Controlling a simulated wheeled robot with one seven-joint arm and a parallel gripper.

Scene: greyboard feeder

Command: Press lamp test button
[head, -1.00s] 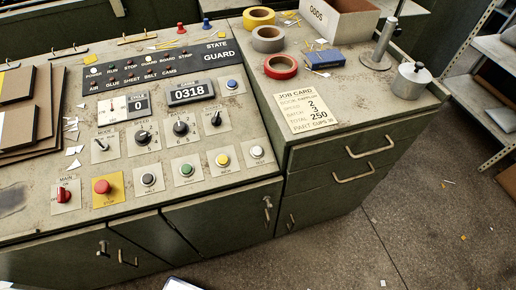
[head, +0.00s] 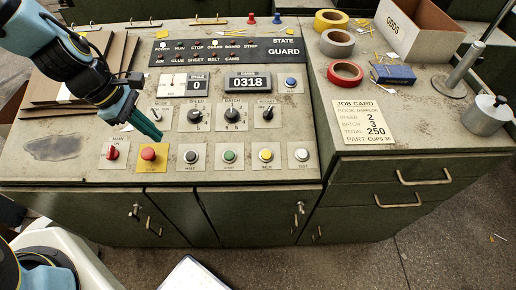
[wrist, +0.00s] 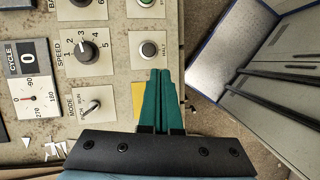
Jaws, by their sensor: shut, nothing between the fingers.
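The white button labelled TEST (head: 301,155) is at the right end of the front button row on the sloped panel (head: 240,180). It is not in the wrist view. My gripper (head: 156,138) is shut and empty, over the left part of the panel, well to the left of the TEST button. In the wrist view its green fingers (wrist: 161,75) are together, close to the black HALT button (wrist: 148,49). I cannot tell how high the tips are above the panel.
The front row also has a red mushroom stop (head: 148,154), a green START button (head: 229,156) and a yellow button (head: 265,155). Knobs (head: 232,114) stand behind. Tape rolls (head: 345,72), a box (head: 417,25) and a metal pot (head: 487,115) are on the right cabinet.

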